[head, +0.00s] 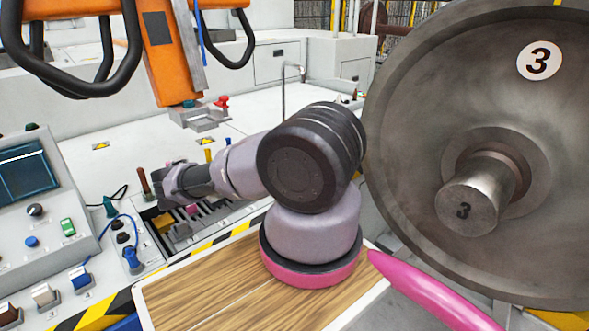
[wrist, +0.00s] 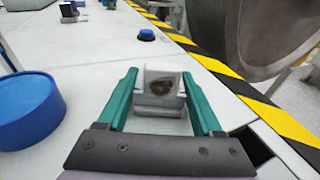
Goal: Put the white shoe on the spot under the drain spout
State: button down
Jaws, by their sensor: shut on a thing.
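In the wrist view my gripper (wrist: 163,82) has its two teal fingers on either side of a white block with a dark round patch on its face. I take this block to be the white shoe (wrist: 158,112); it sits between the fingers, above or on the pale worktop. In the head view my arm reaches left over the bench, and the shoe cannot be made out there. A thin bent grey pipe, perhaps the drain spout (head: 284,88), stands on the pale bench behind my arm. The spot under it cannot be made out.
A large steel wheel (head: 430,110) marked 3 fills the right side. An orange lifting frame (head: 165,60) hangs at upper left. A blue round container (wrist: 35,112) stands left of my gripper. A blue button (wrist: 147,35) and yellow-black edge tape (wrist: 235,85) lie ahead.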

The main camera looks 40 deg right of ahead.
jog(key=shift+c, duration=0.2)
grip_release()
jog(key=v, duration=1.2)
